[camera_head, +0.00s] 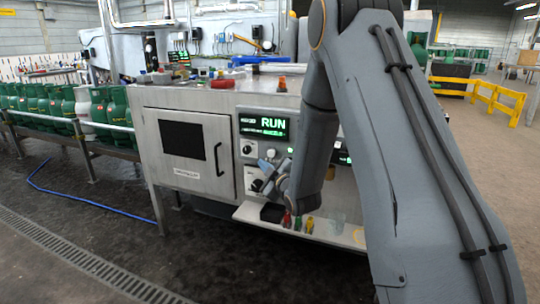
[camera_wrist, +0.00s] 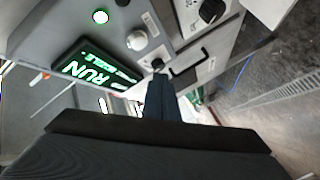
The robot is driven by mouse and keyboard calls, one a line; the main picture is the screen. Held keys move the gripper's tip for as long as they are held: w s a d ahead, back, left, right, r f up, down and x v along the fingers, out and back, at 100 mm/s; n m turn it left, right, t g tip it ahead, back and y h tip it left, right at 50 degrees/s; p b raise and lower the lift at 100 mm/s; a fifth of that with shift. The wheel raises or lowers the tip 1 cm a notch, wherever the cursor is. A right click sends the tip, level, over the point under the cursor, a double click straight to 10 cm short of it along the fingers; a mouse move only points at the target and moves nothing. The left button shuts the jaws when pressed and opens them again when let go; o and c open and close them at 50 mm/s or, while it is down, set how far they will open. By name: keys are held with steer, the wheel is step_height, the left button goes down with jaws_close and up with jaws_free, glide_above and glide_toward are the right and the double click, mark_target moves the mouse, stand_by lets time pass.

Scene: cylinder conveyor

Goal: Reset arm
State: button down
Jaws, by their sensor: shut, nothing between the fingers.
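My arm reaches down across the right of the head view. My gripper (camera_head: 267,172) is in front of the control panel of the steel cabinet (camera_head: 150,160), close to its knobs. In the wrist view the fingers of my gripper (camera_wrist: 158,78) are together, shut and empty, pointing at the panel. A green lit display (camera_head: 263,125) reads RUN; it also shows in the wrist view (camera_wrist: 92,70), tilted. A black knob (camera_wrist: 211,10) and a pale round knob (camera_wrist: 137,40) are on the panel. Whether the fingertips touch the panel I cannot tell.
A shelf (camera_head: 248,212) with small red, green and yellow items juts out below the panel. Green gas cylinders (camera_head: 40,105) stand on a conveyor at the left. A blue hose (camera_head: 90,202) and a drain grate (camera_head: 85,260) cross the floor. Yellow railing (camera_head: 490,95) stands back right.

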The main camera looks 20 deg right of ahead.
steer(key=s+a+r+m+g+h, duration=0.1)
steer(key=s+a+m+g, duration=0.35)
steer(key=s, duration=1.15)
steer(key=s+a+r+m+g+h, duration=0.15)
steer(key=s+g, duration=0.55)
steer(key=s, duration=0.8)
steer(key=s+a+r+m+g, duration=0.1)
steer(key=s+a+m+g, duration=0.4)
steer(key=s, duration=1.1)
steer(key=d+r+p, duration=1)
steer(key=r+p, duration=0.1)
steer(key=p, duration=0.8)
steer(key=shift+w+d+m+p, duration=0.3)
steer(key=shift+w+d+m, duration=0.05)
steer(key=shift+d+m, duration=0.05)
steer(key=shift+g+h, duration=0.25)
